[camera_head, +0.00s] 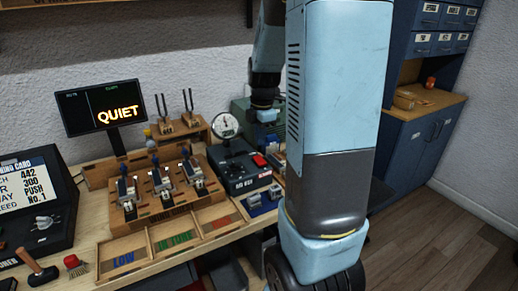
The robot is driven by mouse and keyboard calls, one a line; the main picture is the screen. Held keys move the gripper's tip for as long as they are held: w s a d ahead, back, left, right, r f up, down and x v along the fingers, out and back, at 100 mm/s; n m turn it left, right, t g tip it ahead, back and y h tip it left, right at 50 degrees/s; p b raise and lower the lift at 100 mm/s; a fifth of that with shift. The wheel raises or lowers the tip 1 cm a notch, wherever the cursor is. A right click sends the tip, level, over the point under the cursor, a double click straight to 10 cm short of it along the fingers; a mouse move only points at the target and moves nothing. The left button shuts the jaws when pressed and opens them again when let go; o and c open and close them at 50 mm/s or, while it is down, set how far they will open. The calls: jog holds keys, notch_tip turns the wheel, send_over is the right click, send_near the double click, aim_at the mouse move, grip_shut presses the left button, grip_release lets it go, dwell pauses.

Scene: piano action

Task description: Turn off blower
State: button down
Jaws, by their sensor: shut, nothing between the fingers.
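A dark box with a round white dial gauge (225,124) on top stands on the bench, and it looks like the blower unit (236,176). A red switch (259,161) sits on its top right; I cannot tell its position for sure. My gripper (267,116) hangs above and behind the red switch, apart from it as far as this view shows. It is shut and empty; its fingertips are small and hard to make out. My light blue arm fills the middle right and hides part of the bench.
A screen reading QUIET (104,108) stands at the back left. Several levered mechanisms (160,183) stand on a wooden rack left of the box, above sorting trays (125,257). A blue cabinet (412,147) stands right; floor there is clear.

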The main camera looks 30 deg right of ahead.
notch_tip(320, 180, up, 7)
send_over(258, 158)
jog(key=s, duration=0.3)
jog(key=shift+s+a+f, duration=0.1)
jog(key=shift+s+a, duration=0.05)
jog(key=shift+a, duration=0.2)
jog(key=shift+d, duration=0.15)
jog(key=shift+w+d, duration=0.2)
jog(key=shift+w, duration=0.35)
jog(key=shift+w, duration=0.15)
jog(key=f, duration=0.4)
jog(key=w+f, duration=0.1)
jog(key=f, duration=0.9)
jog(key=shift+w, duration=0.35)
